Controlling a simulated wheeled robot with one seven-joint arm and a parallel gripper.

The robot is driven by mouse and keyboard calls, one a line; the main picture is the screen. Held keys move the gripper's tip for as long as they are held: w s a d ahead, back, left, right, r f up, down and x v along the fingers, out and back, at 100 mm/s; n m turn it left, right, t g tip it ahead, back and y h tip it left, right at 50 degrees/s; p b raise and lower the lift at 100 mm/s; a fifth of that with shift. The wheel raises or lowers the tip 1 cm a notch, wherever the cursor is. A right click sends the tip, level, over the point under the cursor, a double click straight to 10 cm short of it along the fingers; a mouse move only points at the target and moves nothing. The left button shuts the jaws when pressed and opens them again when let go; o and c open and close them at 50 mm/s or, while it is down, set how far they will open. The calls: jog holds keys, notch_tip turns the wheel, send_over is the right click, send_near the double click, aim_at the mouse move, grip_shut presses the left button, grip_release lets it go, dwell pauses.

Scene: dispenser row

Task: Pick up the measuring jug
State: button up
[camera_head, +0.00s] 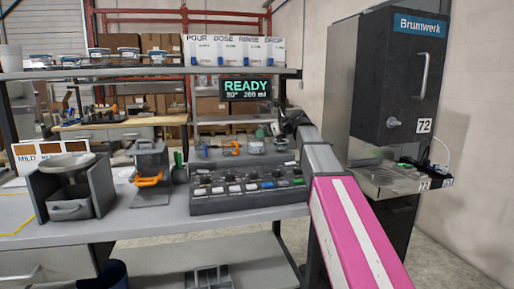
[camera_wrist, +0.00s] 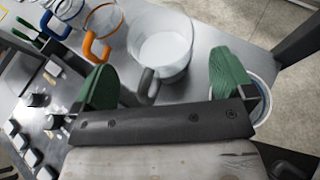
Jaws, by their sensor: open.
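In the wrist view a clear jug with a dark grey handle (camera_wrist: 163,47), seemingly the measuring jug, stands on a grey surface. My gripper (camera_wrist: 163,66) is open, with its green fingers spread to the left and right of the jug's near side. The handle points toward the gripper; I see no clear contact. A jug with an orange handle (camera_wrist: 92,47) and one with a blue handle (camera_wrist: 52,28) stand to its left. In the head view my gripper (camera_head: 281,137) is small and dark at the right end of the row of jugs, and finger detail is unclear.
A sloped control panel (camera_head: 248,190) with several buttons lies in front of the jugs. A lit READY display (camera_head: 246,88) hangs above them. A round white-and-blue item (camera_wrist: 262,88) sits beside my right finger. A tall dark machine (camera_head: 405,75) stands at the right.

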aim_at(258, 145)
jog(key=x, duration=0.4)
jog(key=shift+f, duration=0.15)
jog(key=c, duration=1.2)
